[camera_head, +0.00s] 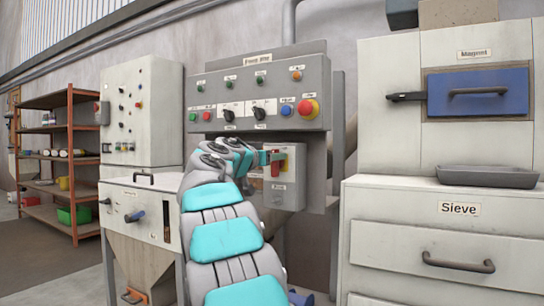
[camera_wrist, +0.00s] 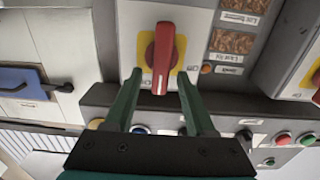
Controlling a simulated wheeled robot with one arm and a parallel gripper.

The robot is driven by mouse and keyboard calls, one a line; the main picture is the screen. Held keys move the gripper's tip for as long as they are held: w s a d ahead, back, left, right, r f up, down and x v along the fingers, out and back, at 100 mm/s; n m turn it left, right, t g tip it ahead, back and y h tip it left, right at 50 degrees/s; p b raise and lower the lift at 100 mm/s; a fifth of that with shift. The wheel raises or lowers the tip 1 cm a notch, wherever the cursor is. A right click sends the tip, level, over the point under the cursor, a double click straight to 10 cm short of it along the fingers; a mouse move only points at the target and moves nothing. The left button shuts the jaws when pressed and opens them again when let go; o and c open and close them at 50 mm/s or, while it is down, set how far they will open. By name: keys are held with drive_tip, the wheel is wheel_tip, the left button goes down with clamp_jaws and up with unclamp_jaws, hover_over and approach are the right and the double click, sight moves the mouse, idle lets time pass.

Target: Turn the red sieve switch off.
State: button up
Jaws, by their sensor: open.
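A red rotary switch handle (camera_wrist: 161,58) sits on a yellow plate (camera_wrist: 177,50) on a light box in the wrist view. The same red handle (camera_head: 275,156) shows in the head view, on a small box below the front panel, partly hidden by my gripper. My gripper (camera_wrist: 161,76) is open, with its two green fingers on either side of the handle's near end. I cannot tell whether either finger touches it. In the head view my gripper (camera_head: 262,158) reaches the box from the left. The small lettering around the switch is unreadable.
A control panel (camera_head: 222,78) with buttons, knobs and a red emergency stop is just above. A second red switch (camera_wrist: 316,80) is at the wrist view's right edge. The sieve cabinet (camera_head: 390,215) stands right, with a tray (camera_head: 487,178) on its ledge. Shelving (camera_head: 72,200) stands far left.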

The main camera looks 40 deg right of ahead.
clamp_jaws()
idle(0.3)
drive_tip(key=shift+f, duration=0.1)
drive_tip(key=shift+n, duration=0.3)
drive_tip(key=shift+w+a+f+n+p, duration=0.15)
drive_tip(key=shift+w+f+n+p, duration=0.2)
drive_tip(key=shift+n+p, duration=1.9)
drive_tip(key=shift+w+a+f+n+p, duration=0.1)
drive_tip(key=shift+w+f+n+p, duration=0.5)
drive_tip(key=shift+n, duration=2.95)
drive_tip(key=shift+a+f+n+p, duration=0.15)
drive_tip(key=shift+n+p, duration=1.6)
drive_tip(key=shift+n, duration=1.15)
